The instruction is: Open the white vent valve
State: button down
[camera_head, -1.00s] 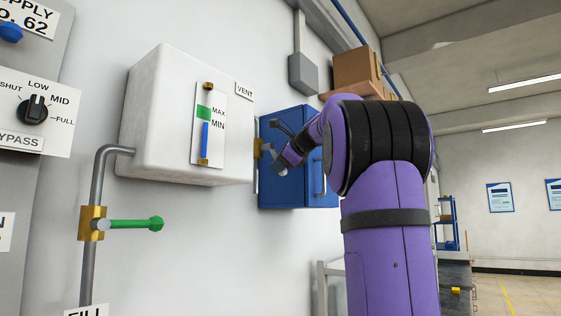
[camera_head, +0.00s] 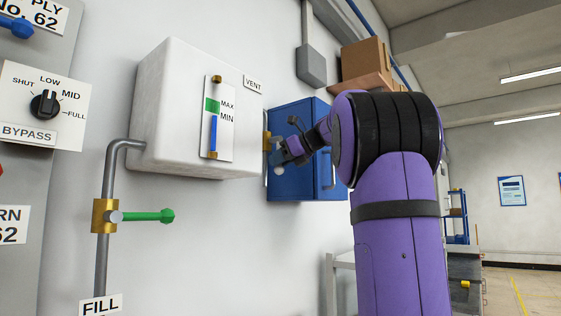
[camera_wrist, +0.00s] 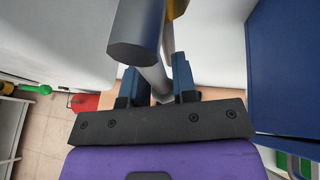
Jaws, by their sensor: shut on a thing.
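The white vent valve has a brass body (camera_head: 267,142) at the right side of the white tank (camera_head: 190,110), beside the VENT label (camera_head: 254,85). Its light handle (camera_wrist: 158,82) runs down between my fingers in the wrist view. A pale round end (camera_head: 278,170) shows just below my gripper in the head view. My gripper (camera_head: 281,157) is at the valve, in front of the blue cabinet. In the wrist view my gripper (camera_wrist: 157,70) is shut on the handle, with one blue finger on each side. A grey tube end (camera_wrist: 137,50) hides part of the handle.
The blue wall cabinet (camera_head: 305,185) stands close behind and right of my gripper. It also fills the right of the wrist view (camera_wrist: 285,70). The fill valve's green handle (camera_head: 145,216) is at lower left, well apart. A bypass dial (camera_head: 44,104) is at far left.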

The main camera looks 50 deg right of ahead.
jog(key=shift+f, duration=0.15)
dwell(0.4)
jog(key=c, duration=1.1)
grip_release()
jog(key=shift+a, duration=0.1)
jog(key=v, duration=1)
jog(key=shift+s+d, duration=0.25)
jog(key=shift+s, duration=0.1)
